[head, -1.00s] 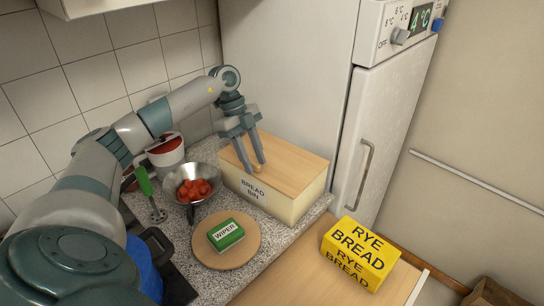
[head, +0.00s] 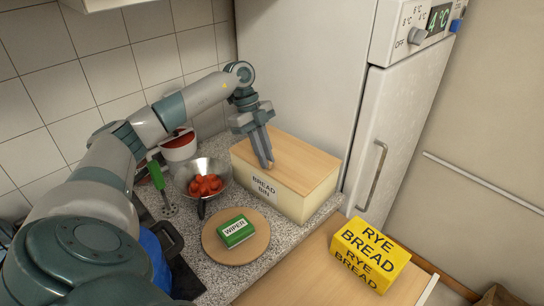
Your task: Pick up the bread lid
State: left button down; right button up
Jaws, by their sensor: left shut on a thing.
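The bread lid (head: 300,163) is a flat light-wood board lying on top of the cream bread bin (head: 306,208), labelled BREAD BIN, on the counter against the fridge. My left gripper (head: 268,164) reaches down onto the lid's left part, near the front edge. Its fingers are closed together there, shut on the lid's small knob, which the fingers hide. The lid rests on the bin with no visible gap. My right gripper is not in view.
A yellow RYE BREAD package (head: 369,254) lies in front on a wooden surface. The fridge (head: 398,140) blocks the back right.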

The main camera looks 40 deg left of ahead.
pick_arm(q)
notch_tip(320, 180, up, 10)
jog(key=b, duration=0.3)
dwell(0.3)
dwell(0.4)
